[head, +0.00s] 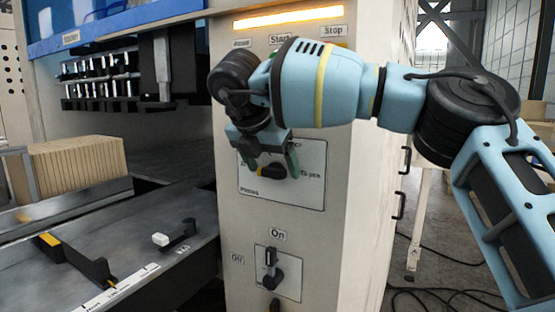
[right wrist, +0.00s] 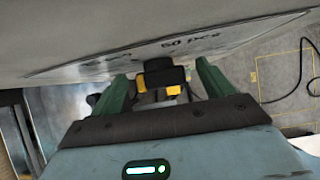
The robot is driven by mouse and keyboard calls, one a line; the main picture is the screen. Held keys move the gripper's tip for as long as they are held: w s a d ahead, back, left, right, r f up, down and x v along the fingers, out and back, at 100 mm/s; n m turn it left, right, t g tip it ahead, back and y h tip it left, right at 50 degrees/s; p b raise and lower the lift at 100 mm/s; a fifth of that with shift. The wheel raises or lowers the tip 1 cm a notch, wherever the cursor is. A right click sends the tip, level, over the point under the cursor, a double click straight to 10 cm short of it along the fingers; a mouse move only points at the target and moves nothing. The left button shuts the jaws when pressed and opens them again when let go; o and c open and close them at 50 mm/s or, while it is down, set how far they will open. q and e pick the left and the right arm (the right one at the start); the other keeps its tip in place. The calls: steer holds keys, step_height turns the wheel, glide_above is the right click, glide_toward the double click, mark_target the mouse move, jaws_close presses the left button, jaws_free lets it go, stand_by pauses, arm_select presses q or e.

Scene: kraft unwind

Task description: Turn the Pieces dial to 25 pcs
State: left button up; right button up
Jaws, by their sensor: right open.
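The Pieces dial (head: 272,171) is a dark knob on a white label plate (head: 285,195) on the front of the cream cabinet. The right gripper (head: 270,158) is in front of it and covers part of the plate. In the right wrist view the green fingers of the right gripper (right wrist: 160,78) stand open, one on each side of the black dial (right wrist: 158,70), with gaps showing. Yellow parts show by the dial. The print "50 pcs" is readable above it there; a partly hidden "pcs" label shows right of the dial in the head view. The dial's pointing direction is unclear. My left gripper is out of view.
Start and Stop labels and a lit strip (head: 288,17) are above my arm. A lower switch (head: 271,267) marked On sits below the dial plate. A metal table (head: 130,245) with a stack of brown sheets (head: 80,160) is at left. Cables lie on the floor at right.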

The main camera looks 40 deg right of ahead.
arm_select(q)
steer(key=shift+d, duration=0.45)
arm_select(e)
steer(key=shift+d+f, duration=0.15)
steer(key=shift+f, duration=0.1)
